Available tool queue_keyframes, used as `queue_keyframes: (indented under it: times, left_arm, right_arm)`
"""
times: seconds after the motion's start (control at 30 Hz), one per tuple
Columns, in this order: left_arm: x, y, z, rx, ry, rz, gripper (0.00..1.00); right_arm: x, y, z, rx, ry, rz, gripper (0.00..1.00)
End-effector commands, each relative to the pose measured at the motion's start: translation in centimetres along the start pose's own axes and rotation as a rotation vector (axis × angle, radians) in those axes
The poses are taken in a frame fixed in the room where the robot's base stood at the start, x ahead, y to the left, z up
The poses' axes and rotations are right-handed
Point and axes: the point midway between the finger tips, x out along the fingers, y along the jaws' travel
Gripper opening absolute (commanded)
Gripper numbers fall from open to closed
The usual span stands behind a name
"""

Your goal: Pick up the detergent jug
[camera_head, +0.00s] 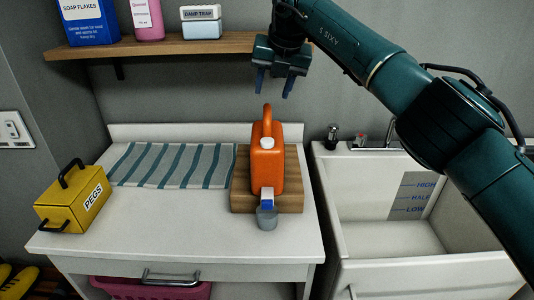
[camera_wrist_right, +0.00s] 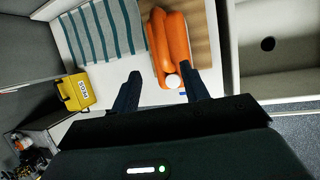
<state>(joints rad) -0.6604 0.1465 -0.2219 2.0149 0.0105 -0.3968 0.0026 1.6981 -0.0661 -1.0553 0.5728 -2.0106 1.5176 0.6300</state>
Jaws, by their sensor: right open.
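The detergent jug (camera_head: 268,165) is orange with a white cap and a top handle. It stands upright on a wooden board (camera_head: 240,190) on the white cabinet top. It also shows in the right wrist view (camera_wrist_right: 170,50), with its cap between my fingertips in the picture. My right gripper (camera_head: 275,93) is open and empty, above the jug and apart from it, with its fingers pointing down. It also shows in the wrist view (camera_wrist_right: 163,85). My left gripper is not in view.
A yellow PEGS box (camera_head: 75,200) and a striped cloth (camera_head: 170,165) lie left. A shelf (camera_head: 150,46) with boxes hangs behind. A white sink (camera_head: 390,235) is at right.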

Motion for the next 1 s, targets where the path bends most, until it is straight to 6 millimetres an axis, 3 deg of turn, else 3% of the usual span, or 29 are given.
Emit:
queue_keyframes:
  times: [0.6, 0.93, 1.0]
  left_arm:
    - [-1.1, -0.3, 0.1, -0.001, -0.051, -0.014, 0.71]
    - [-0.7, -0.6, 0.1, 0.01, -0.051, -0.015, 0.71]
    - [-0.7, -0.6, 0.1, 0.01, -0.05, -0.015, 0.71]
  right_arm:
    - [6.7, -0.3, -0.4, 0.0, 0.003, 0.003, 0.45]
    - [7.5, -0.4, -0.5, -0.002, 0.0, 0.004, 0.45]
    - [7.5, -0.4, -0.5, -0.002, 0.0, 0.004, 0.4]
